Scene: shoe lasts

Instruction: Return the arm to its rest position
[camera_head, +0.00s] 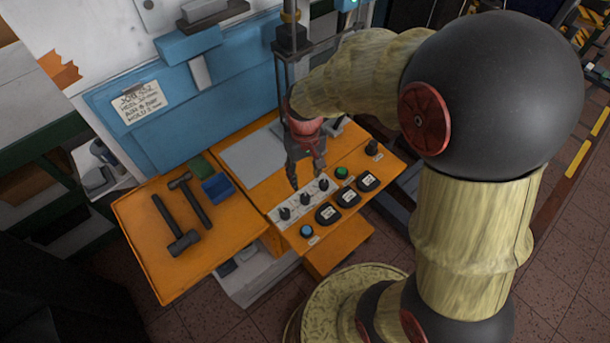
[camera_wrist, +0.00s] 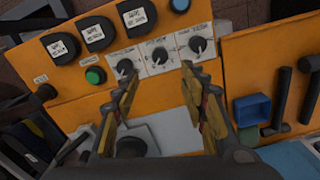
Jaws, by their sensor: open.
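My gripper (camera_head: 306,176) hangs in front of the blue machine, over the orange control panel (camera_head: 353,211). In the wrist view my gripper (camera_wrist: 159,82) has its two fingers spread apart with nothing between them. Beyond the fingertips is a row of selector knobs (camera_wrist: 160,56) on white plates. I cannot tell whether a fingertip touches the panel. My arm (camera_head: 470,225) rises at the right and bends over to the left towards the machine. It hides part of the machine and the floor behind it.
Two hammers (camera_head: 188,202) lie on the orange side shelf (camera_head: 149,256), near a blue bin (camera_head: 217,188). The panel carries black dials (camera_head: 347,196), a green button (camera_head: 341,172) and a blue button (camera_head: 307,231). A blue machine plate (camera_head: 181,112) stands behind. Tiled floor (camera_head: 570,240) shows at the right.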

